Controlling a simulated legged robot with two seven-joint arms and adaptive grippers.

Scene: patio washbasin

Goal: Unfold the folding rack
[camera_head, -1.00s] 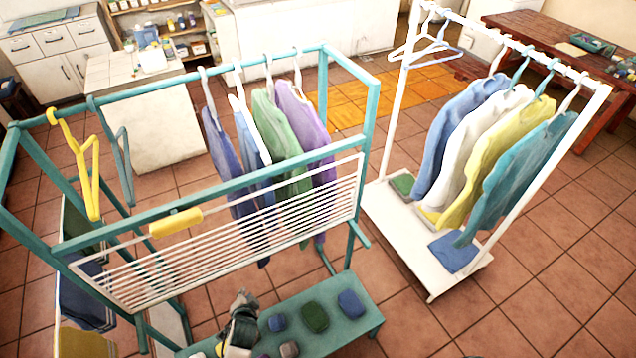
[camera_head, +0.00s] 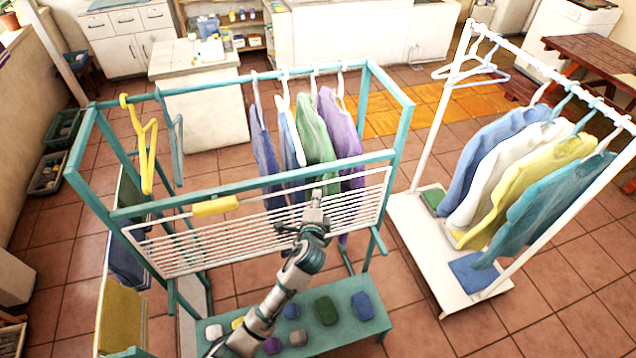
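The folding rack is a white slatted panel (camera_head: 262,232) that stands nearly upright against the front of a teal clothes frame (camera_head: 140,212). A yellow handle (camera_head: 215,206) sits on the left part of its top edge. My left gripper (camera_head: 320,190) is raised from below, in front of the panel's right half, and overlaps its upper slats in the picture. I cannot tell whether it touches them. Its fingers are small and seen from behind, so their opening is unclear. My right gripper does not show.
A teal bench (camera_head: 345,338) with several coloured folded items is below the rack. Shirts hang behind the panel. A white clothes stand (camera_head: 425,250) with more shirts is on the right. Yellow and grey hangers hang at left. Tiled floor between the two stands is clear.

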